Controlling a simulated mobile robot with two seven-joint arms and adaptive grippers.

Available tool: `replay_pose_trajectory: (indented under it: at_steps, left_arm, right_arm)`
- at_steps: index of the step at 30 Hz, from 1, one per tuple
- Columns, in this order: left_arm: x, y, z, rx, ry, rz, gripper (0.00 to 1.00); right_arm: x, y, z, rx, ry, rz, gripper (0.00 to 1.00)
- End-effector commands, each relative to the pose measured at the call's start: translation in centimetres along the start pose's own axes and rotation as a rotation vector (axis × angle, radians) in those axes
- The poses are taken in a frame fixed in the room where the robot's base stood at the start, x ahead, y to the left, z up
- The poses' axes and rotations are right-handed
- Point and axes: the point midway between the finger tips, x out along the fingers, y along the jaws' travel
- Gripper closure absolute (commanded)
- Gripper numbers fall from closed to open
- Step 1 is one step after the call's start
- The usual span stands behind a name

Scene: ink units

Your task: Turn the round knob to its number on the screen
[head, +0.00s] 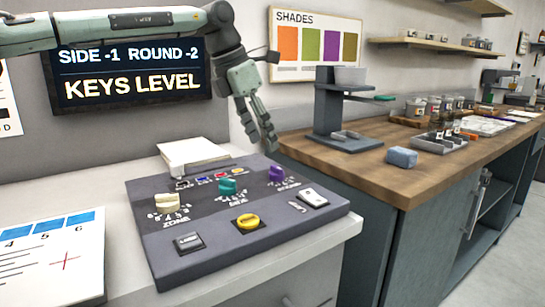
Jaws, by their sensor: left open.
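The dark screen (132,72) on the wall reads "SIDE -1 ROUND -2" above "KEYS LEVEL". A dark grey control panel (205,253) lies on the white counter. It carries a cream knob (167,203) marked ZONE, a teal knob (228,187) in the middle and a purple knob (277,174) at the right. The small labels by the teal and purple knobs are hard to read, so their settings cannot be told. My right gripper is out of view.
The panel also has a yellow knob (248,221), a grey switch (187,242) and a white switch (312,197). A white stack (196,154) stands behind it. A white chart (50,258) lies left. The wooden counter (400,183) at right holds a grey stand (328,112).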

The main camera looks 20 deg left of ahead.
Motion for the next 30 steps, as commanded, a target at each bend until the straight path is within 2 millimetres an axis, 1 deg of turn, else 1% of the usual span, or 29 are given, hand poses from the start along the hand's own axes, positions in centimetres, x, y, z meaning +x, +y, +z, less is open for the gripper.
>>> replay_pose_trajectory:
  at_steps: [5, 9, 15, 19, 26, 27, 30]
  left_arm:
    - [1.9, -0.1, -0.1, 0.001, 0.004, -0.001, 0.49]
    - [4.3, -0.1, -0.1, 0.001, 0.006, -0.002, 0.49]
    - [6.8, -0.1, 0.0, 0.001, 0.004, -0.001, 0.49]
    - [7.6, 0.0, -0.1, 0.001, 0.003, -0.001, 0.49]
    - [7.8, 0.0, -0.1, 0.000, 0.002, -0.001, 0.49]
    - [7.8, 0.0, -0.1, 0.000, 0.002, -0.001, 0.50]
    - [7.7, 0.0, -0.1, 0.000, 0.001, -0.001, 0.63]
  right_arm:
    - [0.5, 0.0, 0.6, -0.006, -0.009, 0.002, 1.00]
    - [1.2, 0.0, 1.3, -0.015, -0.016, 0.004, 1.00]
    - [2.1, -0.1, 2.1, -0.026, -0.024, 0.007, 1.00]
    - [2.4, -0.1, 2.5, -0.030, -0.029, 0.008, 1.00]
    - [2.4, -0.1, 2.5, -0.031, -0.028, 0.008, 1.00]
    - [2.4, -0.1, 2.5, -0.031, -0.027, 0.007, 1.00]
    - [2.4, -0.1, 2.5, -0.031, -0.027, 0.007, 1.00]
